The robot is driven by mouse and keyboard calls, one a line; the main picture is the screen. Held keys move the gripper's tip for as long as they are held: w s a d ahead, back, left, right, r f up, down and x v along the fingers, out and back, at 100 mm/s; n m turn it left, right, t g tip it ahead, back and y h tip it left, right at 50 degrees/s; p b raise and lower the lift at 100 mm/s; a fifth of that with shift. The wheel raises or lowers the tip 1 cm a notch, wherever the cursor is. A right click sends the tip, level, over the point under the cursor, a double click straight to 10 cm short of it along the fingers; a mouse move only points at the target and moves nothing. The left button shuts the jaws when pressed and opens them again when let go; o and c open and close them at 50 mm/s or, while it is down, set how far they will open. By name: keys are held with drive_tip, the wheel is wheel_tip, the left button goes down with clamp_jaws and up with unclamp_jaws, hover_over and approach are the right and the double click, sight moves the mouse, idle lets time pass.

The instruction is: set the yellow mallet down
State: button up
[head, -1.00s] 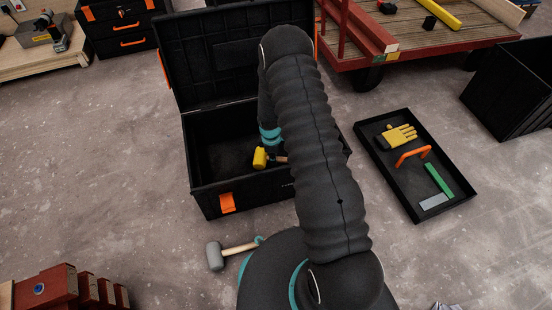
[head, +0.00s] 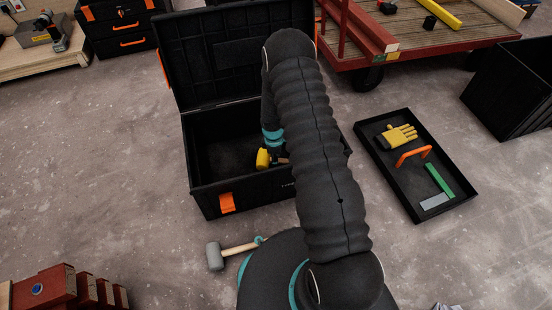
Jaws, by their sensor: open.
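The yellow mallet (head: 263,158) is inside the open black toolbox (head: 207,193), near its front wall. Its yellow head shows; only a short bit of the handle shows, and the rest is hidden behind my arm. My gripper (head: 282,153) is down in the toolbox at the handle, below the teal-ringed wrist. It is mostly hidden by my arm; it is open. Whether its fingers touch the handle, and whether the mallet rests on the toolbox floor, cannot be seen.
A grey-headed mallet (head: 215,256) lies on the floor in front of the toolbox. A black tray (head: 408,180) with a glove, an orange handle and a green-and-grey square lies at right. A red cart (head: 420,50) and a black bin (head: 515,90) stand beyond.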

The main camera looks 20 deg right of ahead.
drive_tip(key=s+a+r+m+t+p, duration=0.1)
drive_tip(key=s+r+m, duration=0.25)
drive_tip(key=r, duration=1.65)
drive_tip(key=s+a+r+m+t+p, duration=0.15)
drive_tip(key=s+r, duration=0.25)
drive_tip(key=r, duration=1.6)
drive_tip(key=s+r+m+t, duration=0.1)
drive_tip(key=s+r+m, duration=0.1)
drive_tip(key=s+r, duration=0.2)
drive_tip(key=s+a+r+m+t, duration=0.1)
drive_tip(key=s+r+m, duration=0.2)
drive_tip(key=s, duration=0.8)
drive_tip(key=s+r+m+t, duration=0.1)
drive_tip(key=s+r+m, duration=0.2)
drive_tip(key=s+r, duration=0.4)
drive_tip(key=shift+s+a+y+b, duration=0.3)
drive_tip(key=shift+s+a+b, duration=0.1)
drive_tip(key=shift+s, duration=0.05)
